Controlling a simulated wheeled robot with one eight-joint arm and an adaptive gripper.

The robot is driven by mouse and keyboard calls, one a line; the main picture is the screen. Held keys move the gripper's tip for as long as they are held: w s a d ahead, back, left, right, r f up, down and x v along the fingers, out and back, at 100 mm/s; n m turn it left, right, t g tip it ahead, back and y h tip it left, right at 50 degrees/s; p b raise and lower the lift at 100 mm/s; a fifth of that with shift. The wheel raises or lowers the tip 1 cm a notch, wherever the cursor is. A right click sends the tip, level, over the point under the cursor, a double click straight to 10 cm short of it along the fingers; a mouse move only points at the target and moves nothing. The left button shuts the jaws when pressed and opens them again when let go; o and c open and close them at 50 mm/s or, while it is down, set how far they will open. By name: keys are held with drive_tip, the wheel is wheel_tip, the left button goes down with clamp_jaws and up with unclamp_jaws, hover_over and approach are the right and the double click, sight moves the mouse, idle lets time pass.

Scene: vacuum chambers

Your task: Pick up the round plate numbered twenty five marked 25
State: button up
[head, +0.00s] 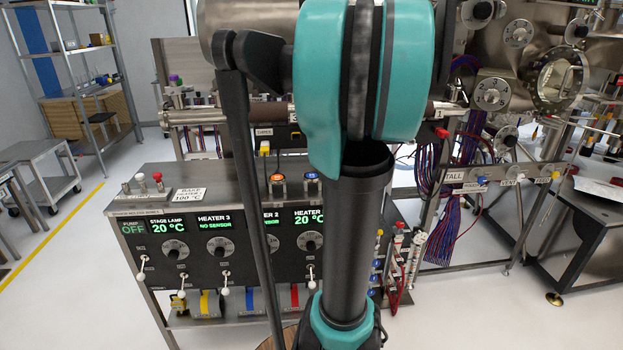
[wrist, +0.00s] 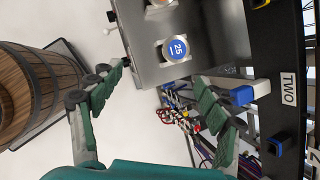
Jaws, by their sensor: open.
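The round blue plate marked 25 (wrist: 177,50) sits in a square pale mount on the grey metal top of the cabinet in the wrist view. In the head view a blue-topped round piece (head: 311,176), likely the same plate, shows just left of my arm; its number is too small to read there. My gripper (wrist: 163,74) is open and empty in the wrist view, its green-padded fingers spread to either side below the plate in the picture. The plate lies beyond the fingertips, apart from them. My gripper is not visible in the head view.
An orange round piece (wrist: 158,4) sits beside the plate. The control cabinet (head: 222,213) carries dials and levers. A wooden barrel (wrist: 40,90) stands at the left of the wrist view. A black bar labelled TWO (wrist: 289,88), with blue-ended parts, is at the right, cables below.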

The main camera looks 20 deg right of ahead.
drive_tip(key=d+r+m, duration=0.4)
drive_tip(key=shift+w+a+r+x, duration=0.1)
drive_tip(key=shift+x, duration=2.85)
drive_tip(key=shift+w+a+r+x, duration=0.1)
drive_tip(key=shift+x, duration=2.85)
drive_tip(key=shift+w+a+x, duration=0.1)
drive_tip(key=shift+w+x, duration=0.05)
drive_tip(key=shift+x, duration=2.8)
drive_tip(key=c, duration=1.5)
drive_tip(key=shift+r, duration=0.1)
